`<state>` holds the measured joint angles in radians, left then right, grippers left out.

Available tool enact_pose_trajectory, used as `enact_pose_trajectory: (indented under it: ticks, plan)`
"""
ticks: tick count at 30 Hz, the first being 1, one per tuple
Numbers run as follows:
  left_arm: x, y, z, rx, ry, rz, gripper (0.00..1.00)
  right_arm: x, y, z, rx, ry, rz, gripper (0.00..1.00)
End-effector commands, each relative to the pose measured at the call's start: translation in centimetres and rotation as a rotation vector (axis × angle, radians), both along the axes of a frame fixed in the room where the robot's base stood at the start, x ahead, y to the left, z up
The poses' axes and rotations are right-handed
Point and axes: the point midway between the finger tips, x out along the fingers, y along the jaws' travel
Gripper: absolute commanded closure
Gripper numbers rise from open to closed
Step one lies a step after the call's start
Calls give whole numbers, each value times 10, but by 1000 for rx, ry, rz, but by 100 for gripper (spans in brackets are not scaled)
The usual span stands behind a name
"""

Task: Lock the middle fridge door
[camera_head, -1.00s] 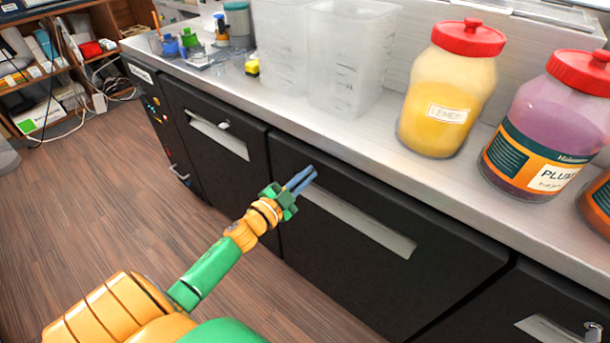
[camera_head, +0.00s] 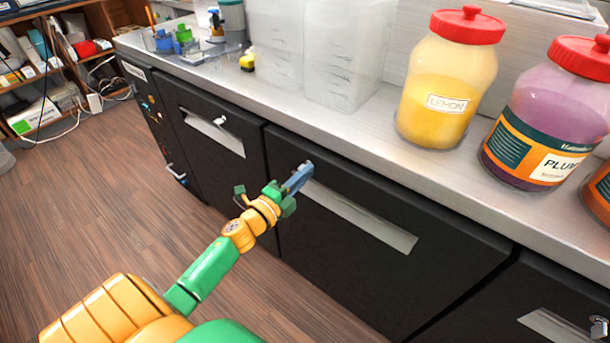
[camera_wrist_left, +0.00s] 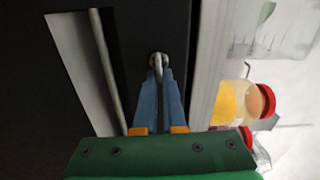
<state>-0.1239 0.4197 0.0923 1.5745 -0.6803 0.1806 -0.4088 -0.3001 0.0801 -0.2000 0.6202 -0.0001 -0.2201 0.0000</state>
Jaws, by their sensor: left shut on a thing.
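The middle fridge door (camera_head: 350,275) is a black panel under the counter and looks closed. Its long grey recessed handle (camera_head: 365,222) runs across it. My left gripper (camera_head: 304,174) is at the door's upper left, with its blue fingers pointing at the panel. In the left wrist view my left gripper (camera_wrist_left: 158,82) is shut on the small silver lock key (camera_wrist_left: 158,60) in the dark door face. The fingers hide most of the key and lock in the head view. My right gripper is not in view.
The steel counter (camera_head: 345,140) overhangs the doors. On it stand clear containers (camera_head: 345,55), a lemon jar (camera_head: 440,95) and a plum jar (camera_head: 550,120). The left door (camera_head: 205,135) and right door (camera_head: 490,310) carry their own locks. The floor in front is free.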

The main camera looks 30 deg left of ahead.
Motion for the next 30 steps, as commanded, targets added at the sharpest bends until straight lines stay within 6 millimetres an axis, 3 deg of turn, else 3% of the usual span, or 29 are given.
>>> enact_pose_trajectory:
  ticks: [22, 24, 26, 30]
  plan:
    - [0, 2, 0, 77, -7, 6, 100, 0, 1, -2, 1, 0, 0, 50]
    - [0, 2, 1, 77, -8, 6, 76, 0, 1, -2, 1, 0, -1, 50]
    - [0, 2, 0, 77, -7, 5, 62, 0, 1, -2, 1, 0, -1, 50]
    - [0, 1, 0, 76, -7, 3, 62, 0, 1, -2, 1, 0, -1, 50]
